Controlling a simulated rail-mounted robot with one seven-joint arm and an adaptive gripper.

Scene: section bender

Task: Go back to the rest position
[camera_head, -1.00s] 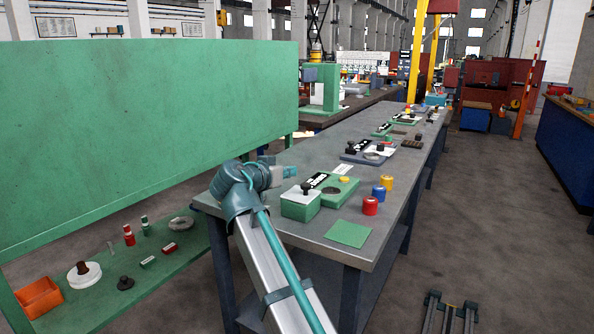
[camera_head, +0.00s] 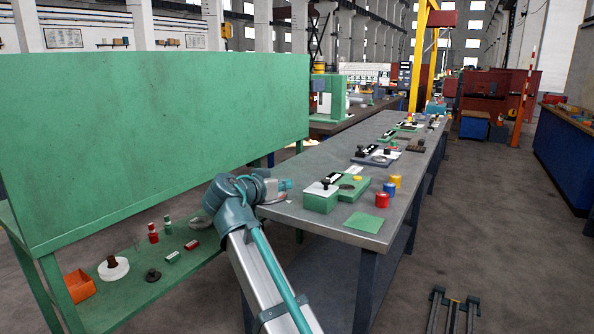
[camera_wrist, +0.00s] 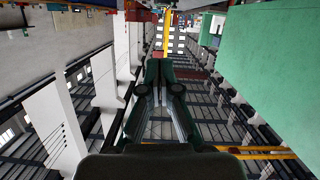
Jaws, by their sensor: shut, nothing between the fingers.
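My gripper (camera_head: 284,185) is at the end of my folded arm in the head view, at the near left corner of the grey workbench (camera_head: 345,228), and it points right. It is shut with nothing held. In the wrist view my gripper (camera_wrist: 160,100) shows its fingers reaching forward, with the hall's roof and columns beyond and no object between them. To its right on the bench sits a green box with a white top (camera_head: 321,197). The gripper is apart from it.
A green panel stand (camera_head: 150,140) rises at the left; its lower shelf holds an orange bin (camera_head: 79,286) and small parts. Red (camera_head: 382,200), blue (camera_head: 395,181) and yellow (camera_head: 390,189) cylinders and a green square (camera_head: 364,223) are on the bench.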

